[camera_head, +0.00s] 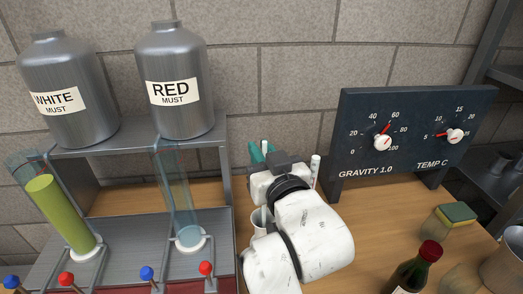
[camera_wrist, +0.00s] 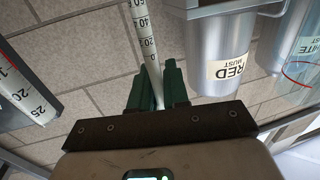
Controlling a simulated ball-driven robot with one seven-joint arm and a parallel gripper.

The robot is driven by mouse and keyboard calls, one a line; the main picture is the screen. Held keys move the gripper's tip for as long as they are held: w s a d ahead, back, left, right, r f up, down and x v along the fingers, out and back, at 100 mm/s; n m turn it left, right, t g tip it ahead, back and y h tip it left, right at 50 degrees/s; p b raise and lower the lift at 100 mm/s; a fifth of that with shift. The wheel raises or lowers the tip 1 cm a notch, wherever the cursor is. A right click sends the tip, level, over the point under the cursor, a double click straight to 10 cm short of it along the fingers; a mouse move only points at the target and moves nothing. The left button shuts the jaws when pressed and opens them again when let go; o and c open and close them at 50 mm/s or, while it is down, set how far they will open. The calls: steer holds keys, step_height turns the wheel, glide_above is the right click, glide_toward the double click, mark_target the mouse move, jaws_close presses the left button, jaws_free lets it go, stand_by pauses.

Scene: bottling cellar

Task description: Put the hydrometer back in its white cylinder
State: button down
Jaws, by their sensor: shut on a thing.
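My gripper (camera_wrist: 158,82) has green fingers shut on the hydrometer (camera_wrist: 144,34), a thin pale rod with a printed scale, in the wrist view. In the head view my gripper (camera_head: 262,152) is at the centre, right of the bench, and my wrist hides most of what it holds. Below the WHITE MUST tank (camera_head: 55,70) stands a clear cylinder (camera_head: 62,218) of yellow-green liquid on a pale base. Below the RED MUST tank (camera_head: 170,60) stands a second clear cylinder (camera_head: 176,190), pale blue. My gripper is apart from both, to their right.
The gauge board (camera_head: 405,130), a dark bottle (camera_head: 412,270) and a jar with a sponge (camera_head: 453,220) stand at the right. Red and blue knobs (camera_head: 147,272) line the bench front.

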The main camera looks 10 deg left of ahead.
steer(key=c, duration=1)
jaws_free()
steer(key=shift+c, duration=0.2)
steer(key=v, duration=1)
steer(key=shift+s+d, duration=0.2)
steer(key=shift+s, duration=0.15)
steer(key=shift+f, duration=0.1)
